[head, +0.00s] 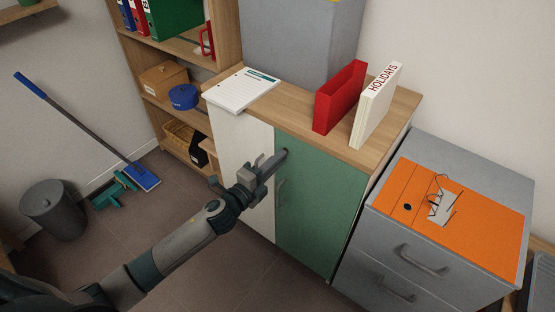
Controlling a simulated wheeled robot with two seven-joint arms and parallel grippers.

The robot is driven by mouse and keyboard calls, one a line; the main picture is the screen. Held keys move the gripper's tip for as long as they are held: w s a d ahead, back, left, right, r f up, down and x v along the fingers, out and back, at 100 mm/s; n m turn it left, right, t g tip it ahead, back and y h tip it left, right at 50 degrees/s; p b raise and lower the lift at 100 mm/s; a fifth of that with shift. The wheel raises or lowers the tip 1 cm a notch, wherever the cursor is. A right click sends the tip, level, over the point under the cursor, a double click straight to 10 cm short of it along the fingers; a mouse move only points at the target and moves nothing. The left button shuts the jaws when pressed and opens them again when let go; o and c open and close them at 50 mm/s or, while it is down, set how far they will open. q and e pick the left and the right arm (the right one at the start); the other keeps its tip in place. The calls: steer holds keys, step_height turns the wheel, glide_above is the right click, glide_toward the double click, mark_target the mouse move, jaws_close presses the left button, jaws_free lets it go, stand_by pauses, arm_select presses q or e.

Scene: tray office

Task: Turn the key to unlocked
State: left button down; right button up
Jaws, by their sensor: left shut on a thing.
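The cabinet has a green door (325,205) with a handle (281,194), and a white door (235,150) on its left. A small dark lock (286,152) sits near the top left corner of the green door. My left gripper (275,164) reaches in from the left and is shut on the key at this lock. The fingers hide the key, so I cannot tell which way it is turned. Both doors look closed. My right gripper is not in view.
On the cabinet top are a paper pad (242,90), a grey box (298,40), a red file (338,97) and a white HOLIDAYS book (376,105). A grey drawer unit (420,262) with an orange folder (490,215) stands right. A bin (55,210) and broom (85,130) are left.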

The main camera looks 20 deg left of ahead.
arm_select(q)
steer(key=c, duration=1.9)
jaws_free()
